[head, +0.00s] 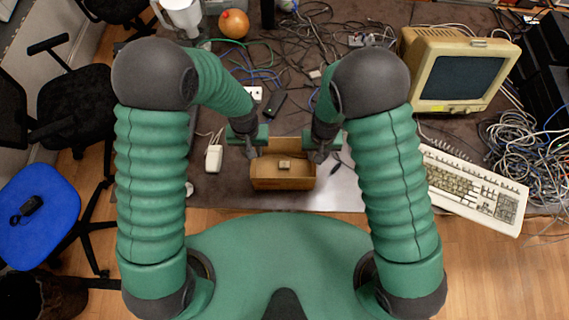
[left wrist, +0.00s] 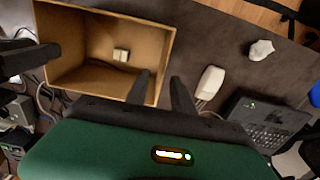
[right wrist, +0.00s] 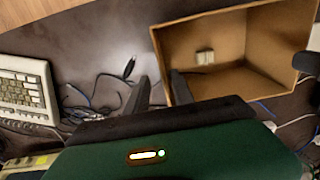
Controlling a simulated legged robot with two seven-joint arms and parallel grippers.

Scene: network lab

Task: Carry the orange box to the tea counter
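The orange box (head: 283,183), an open-topped tan-brown carton, sits at the desk's front edge in the head view. A small pale block (head: 284,165) lies on its floor. My left gripper (head: 250,151) is at the box's left wall and my right gripper (head: 317,153) is at its right wall. In the left wrist view the box (left wrist: 90,20) shows its near wall between my parted fingers (left wrist: 160,80). In the right wrist view the box (right wrist: 225,20) has its wall between my parted fingers (right wrist: 160,85), with gaps visible. No tea counter is identifiable.
A beige monitor (head: 455,75) and keyboard (head: 475,188) are on the right, with tangled cables (head: 515,140) beyond. A white mouse (head: 214,158) lies left of the box. A blue chair (head: 40,200) stands at left. Wooden floor shows in front of the desk.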

